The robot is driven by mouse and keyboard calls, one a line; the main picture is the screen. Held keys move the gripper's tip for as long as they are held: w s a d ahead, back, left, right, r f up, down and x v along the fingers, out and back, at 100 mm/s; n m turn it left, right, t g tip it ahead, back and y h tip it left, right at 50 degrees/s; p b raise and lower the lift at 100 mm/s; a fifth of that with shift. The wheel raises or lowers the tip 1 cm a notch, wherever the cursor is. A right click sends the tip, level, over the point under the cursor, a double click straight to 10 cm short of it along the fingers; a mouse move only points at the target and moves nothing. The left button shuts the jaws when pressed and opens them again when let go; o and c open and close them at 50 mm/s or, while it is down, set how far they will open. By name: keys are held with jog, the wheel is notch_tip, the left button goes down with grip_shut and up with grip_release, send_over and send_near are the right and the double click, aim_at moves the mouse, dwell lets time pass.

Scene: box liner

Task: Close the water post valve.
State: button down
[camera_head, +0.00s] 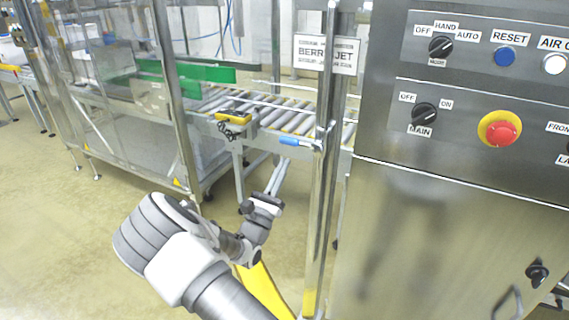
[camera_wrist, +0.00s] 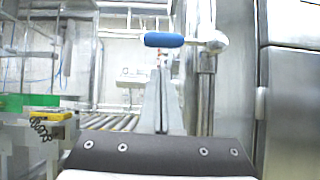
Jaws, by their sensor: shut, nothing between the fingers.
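The valve's blue-gripped lever handle (camera_head: 297,142) sticks out level to the left from a metal post (camera_head: 318,190) beside the control cabinet. In the wrist view the blue handle (camera_wrist: 164,40) shows whole, just above my fingertips in the picture, and the post (camera_wrist: 206,90) stands to its right. My gripper (camera_head: 264,204) is below and left of the handle in the head view, apart from it. My gripper's fingers (camera_wrist: 160,75) are together and empty in the wrist view. The valve body behind the lever is small and its details cannot be told.
A steel control cabinet (camera_head: 440,220) with knobs and a red stop button (camera_head: 500,129) stands close on the right. A roller conveyor (camera_head: 290,117) and a glazed machine frame (camera_head: 120,110) lie behind. The floor (camera_head: 60,220) at left is clear.

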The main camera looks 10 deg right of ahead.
jog(key=p+v, duration=0.2)
jog(key=v, duration=0.9)
jog(key=s+d+r+m+g, duration=0.3)
jog(key=s+d+m+g, duration=0.3)
jog(key=d+m+g, duration=0.35)
jog(key=s+d+r+m+g, duration=0.3)
jog(key=s+d+m+g, duration=0.45)
jog(key=g, duration=0.25)
jog(key=s+r+m+g+y, duration=0.1)
jog(key=s+m+g+y, duration=0.1)
jog(key=s+m+y, duration=0.3)
jog(key=s+a+r+m+t+y, duration=0.6)
jog(key=s+a+r+t+y, duration=0.15)
jog(key=s+r+y, duration=0.2)
notch_tip(320, 180, up, 15)
jog(key=a+p, duration=0.1)
jog(key=p, duration=1.4)
jog(key=shift+y, duration=0.35)
jog(key=shift+w, duration=0.1)
